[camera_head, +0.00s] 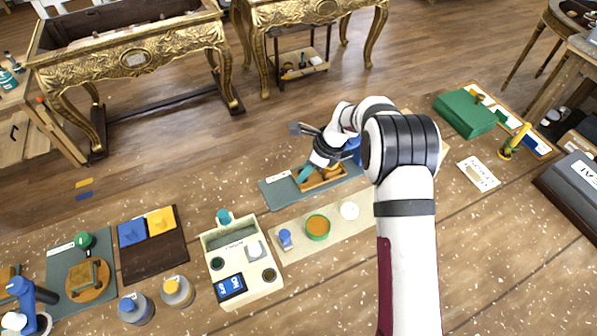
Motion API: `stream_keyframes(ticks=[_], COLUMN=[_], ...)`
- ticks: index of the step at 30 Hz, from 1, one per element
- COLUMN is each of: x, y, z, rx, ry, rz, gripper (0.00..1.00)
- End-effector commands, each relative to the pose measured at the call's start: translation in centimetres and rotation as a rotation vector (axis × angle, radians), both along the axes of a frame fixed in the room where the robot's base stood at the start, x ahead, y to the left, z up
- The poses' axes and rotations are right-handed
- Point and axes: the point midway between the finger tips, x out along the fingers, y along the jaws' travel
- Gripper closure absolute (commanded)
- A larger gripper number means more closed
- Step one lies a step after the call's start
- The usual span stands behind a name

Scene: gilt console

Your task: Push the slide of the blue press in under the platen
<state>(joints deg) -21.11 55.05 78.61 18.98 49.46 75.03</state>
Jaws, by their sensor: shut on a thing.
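The blue press (353,146) stands right of centre, mostly hidden behind my arm; its platen cannot be made out. Its grey-green base (276,194) carries a white label and reaches out to the left. The wooden slide (322,185), a shallow tray with orange-brown contents, lies on this base, with its right end close to the blue part. How far it sits under the platen cannot be told. My gripper (306,172) points down at the slide's left end, shut on what looks like its teal handle (303,175). The fingertips are small and unclear.
In front lie a beige mat (290,256) with a blue-capped item, a green-rimmed bowl and a white round piece, and a cream tray (270,290). Another blue device (25,290) stands far left. Green blocks (464,114) lie right. Bare tabletop lies behind the base's left end.

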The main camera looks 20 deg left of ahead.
Motion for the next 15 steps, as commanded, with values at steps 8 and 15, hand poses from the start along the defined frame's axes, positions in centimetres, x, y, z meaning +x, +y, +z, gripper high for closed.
stream_keyframes(ticks=[8, 15], x=[-0.03, -0.04], y=[0.01, 0.03], z=[0.02, 0.0], rx=[0.0, 0.0], ry=[0.0, 0.0], rz=[0.0, 0.0], gripper=[0.4, 0.39])
